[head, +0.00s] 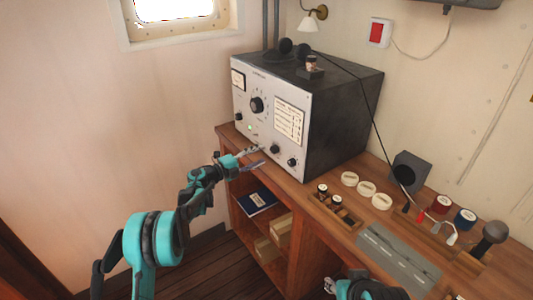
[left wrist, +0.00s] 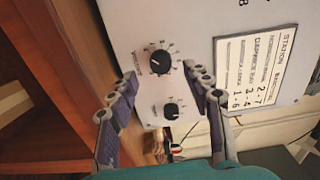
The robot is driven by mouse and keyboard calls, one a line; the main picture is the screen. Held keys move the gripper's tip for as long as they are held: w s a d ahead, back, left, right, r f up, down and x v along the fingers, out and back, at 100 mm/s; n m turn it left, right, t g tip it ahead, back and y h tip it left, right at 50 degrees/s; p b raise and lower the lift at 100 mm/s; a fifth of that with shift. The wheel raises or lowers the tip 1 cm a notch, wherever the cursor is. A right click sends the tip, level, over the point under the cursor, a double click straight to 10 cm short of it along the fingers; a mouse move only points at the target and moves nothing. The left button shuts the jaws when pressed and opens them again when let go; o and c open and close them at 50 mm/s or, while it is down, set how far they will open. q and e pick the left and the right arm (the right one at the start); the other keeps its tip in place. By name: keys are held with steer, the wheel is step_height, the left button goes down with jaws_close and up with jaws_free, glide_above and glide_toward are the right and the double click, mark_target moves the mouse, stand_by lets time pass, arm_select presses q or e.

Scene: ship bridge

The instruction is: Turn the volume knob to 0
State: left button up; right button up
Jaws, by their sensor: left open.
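The grey radio set (head: 262,115) stands on the wooden desk. Two small black knobs sit low on its front, a left one (head: 275,150) and a right one (head: 292,162). My left gripper (head: 262,156) is open and empty in front of the left knob. In the left wrist view, that knob (left wrist: 160,62) shows between and beyond the fingertips, with a printed scale around it, and no contact is visible. The other knob (left wrist: 171,110) is below it in that view. The knob lettering is too small to read surely. My right gripper (head: 345,287) is partly in view at the bottom.
A larger dial (head: 256,104) and a printed station card (head: 289,120) are on the radio front. White discs (head: 366,188), small coils and a black speaker (head: 408,170) stand on the desk to the right. A shelf with a blue book (head: 257,202) is below.

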arm_select(q)
steer(key=v, duration=0.7)
steer(key=s+a+r+n+t+y, duration=0.1)
steer(key=a+r+n+t+y, duration=0.2)
steer(key=r, duration=0.4)
steer(key=s+a+r+n+t+y, duration=0.1)
steer(key=a+r+n+t+y, duration=0.15)
steer(key=r+n, duration=0.35)
steer(key=s+a+r+n+t+y, duration=0.1)
steer(key=a+r+n+t+y, duration=0.2)
steer(key=r, duration=0.5)
steer(key=s+a+n+y, duration=0.5)
steer(key=s+n+y, duration=0.2)
steer(key=s+n, duration=0.2)
steer(key=s+d+f+n+g, duration=0.2)
steer(key=s+f+g, duration=0.2)
steer(key=s+f, duration=0.3)
steer(key=s+d+f+n+g, duration=0.2)
steer(key=s+f, duration=0.6)
steer(key=s, duration=0.6)
steer(key=s+d+f+n+g, duration=0.2)
steer(key=s+f+g, duration=0.4)
steer(key=s, duration=0.5)
step_height(320, 180, down, 2)
steer(key=shift+s+f+n+h, duration=0.15)
steer(key=shift+s+n+h, duration=0.25)
steer(key=shift+n, duration=0.4)
